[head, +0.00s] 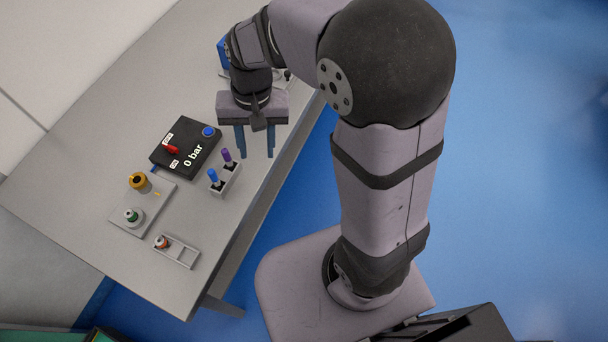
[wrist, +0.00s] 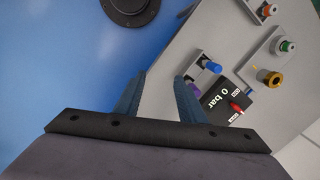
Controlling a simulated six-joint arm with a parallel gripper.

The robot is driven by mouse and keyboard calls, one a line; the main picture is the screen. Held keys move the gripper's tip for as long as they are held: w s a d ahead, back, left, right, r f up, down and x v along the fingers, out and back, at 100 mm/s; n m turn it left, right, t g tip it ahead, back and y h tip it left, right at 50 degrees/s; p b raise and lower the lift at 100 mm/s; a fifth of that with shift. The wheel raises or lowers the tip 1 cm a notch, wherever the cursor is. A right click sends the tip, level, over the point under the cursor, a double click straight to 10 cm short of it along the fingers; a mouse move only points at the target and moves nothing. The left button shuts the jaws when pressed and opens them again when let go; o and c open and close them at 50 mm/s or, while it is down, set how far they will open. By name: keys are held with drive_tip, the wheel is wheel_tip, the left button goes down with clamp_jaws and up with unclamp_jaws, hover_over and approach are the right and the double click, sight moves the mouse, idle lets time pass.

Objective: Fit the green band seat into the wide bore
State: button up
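The green band seat (head: 133,216) is a small pale cylinder with a green band. It stands at the near end of a grey plate (head: 156,207), and it also shows in the wrist view (wrist: 286,46). A gold round fitting with a dark centre (head: 138,181) stands at the plate's other end; it also shows in the wrist view (wrist: 270,78). I cannot tell which opening is the wide bore, or whether the seat sits in one. My gripper (head: 255,150) is open and empty, with two blue fingers pointing down, above the table and well away from the seat.
A black box reading "0 bar" (head: 186,146) has a red lever and a blue button. A small rack (head: 225,180) holds a blue-topped and a purple-topped tool. A grey tray (head: 179,254) holds an orange-banded piece. The table (head: 80,190) is clear to the left.

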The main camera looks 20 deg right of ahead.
drive_tip(key=s+d+f+n+h, duration=0.1)
drive_tip(key=s+d+f+n, duration=0.2)
drive_tip(key=s+d, duration=0.6)
drive_tip(key=shift+s+f, duration=0.25)
drive_tip(key=shift+s, duration=0.15)
